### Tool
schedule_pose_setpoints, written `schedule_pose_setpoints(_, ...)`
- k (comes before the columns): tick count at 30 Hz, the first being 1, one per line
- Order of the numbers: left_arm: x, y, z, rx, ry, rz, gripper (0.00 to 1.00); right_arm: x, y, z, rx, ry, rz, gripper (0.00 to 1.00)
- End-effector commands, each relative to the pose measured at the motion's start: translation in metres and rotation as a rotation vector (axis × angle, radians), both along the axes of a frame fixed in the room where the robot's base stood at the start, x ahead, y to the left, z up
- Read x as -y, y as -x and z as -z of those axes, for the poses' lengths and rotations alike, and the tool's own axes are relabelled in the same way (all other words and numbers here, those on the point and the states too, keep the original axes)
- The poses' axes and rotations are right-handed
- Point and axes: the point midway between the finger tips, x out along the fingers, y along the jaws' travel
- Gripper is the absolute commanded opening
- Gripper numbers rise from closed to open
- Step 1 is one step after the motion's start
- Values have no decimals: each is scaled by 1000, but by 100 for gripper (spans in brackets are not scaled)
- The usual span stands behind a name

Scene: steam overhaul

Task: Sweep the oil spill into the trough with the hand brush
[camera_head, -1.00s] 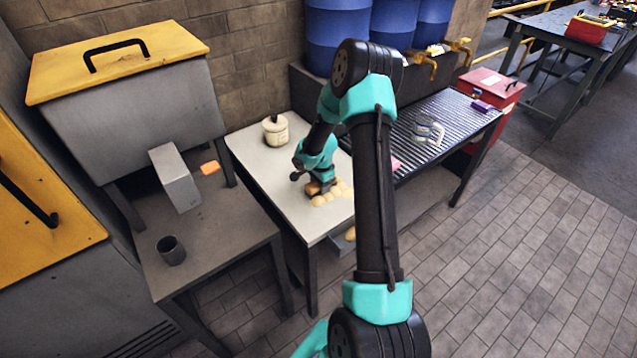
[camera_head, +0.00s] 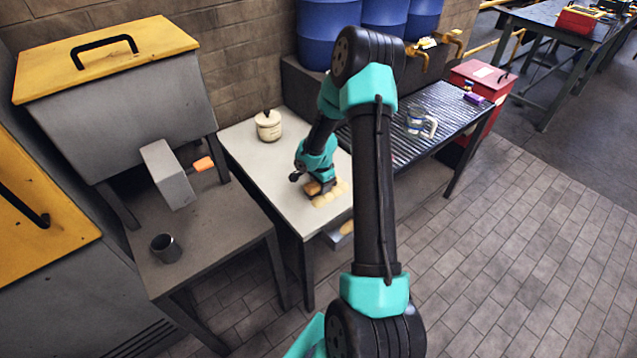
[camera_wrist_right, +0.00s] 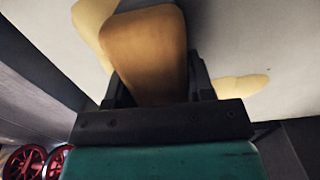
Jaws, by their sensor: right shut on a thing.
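My right gripper (camera_head: 319,181) is low over the pale table (camera_head: 255,160), near its front edge. It is shut on the hand brush (camera_head: 315,187). In the right wrist view the brush's tan wooden body (camera_wrist_right: 146,48) sits between the dark fingers (camera_wrist_right: 158,88). The oil spill (camera_head: 330,196) is a row of yellowish blobs on the table, right beside the brush; it also shows in the right wrist view (camera_wrist_right: 242,85). The trough (camera_head: 340,232) hangs at the table's front edge, partly hidden behind my right arm, with something yellowish in it. My left gripper is out of view.
A cream lidded pot (camera_head: 268,126) stands at the table's back. A slatted bench (camera_head: 445,108) with a mug (camera_head: 416,122) is to the right.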

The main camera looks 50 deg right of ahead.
Motion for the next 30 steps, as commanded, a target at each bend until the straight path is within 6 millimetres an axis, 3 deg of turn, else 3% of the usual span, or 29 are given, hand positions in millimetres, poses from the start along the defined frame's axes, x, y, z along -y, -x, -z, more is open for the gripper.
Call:
schedule_pose_setpoints(10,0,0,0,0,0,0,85,0,2,0,-1,0,1,27)
schedule_pose_setpoints(24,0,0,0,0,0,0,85,-6,27,-3,1,1,0,27)
schedule_pose_setpoints(30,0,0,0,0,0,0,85,-7,28,-3,2,1,0,27)
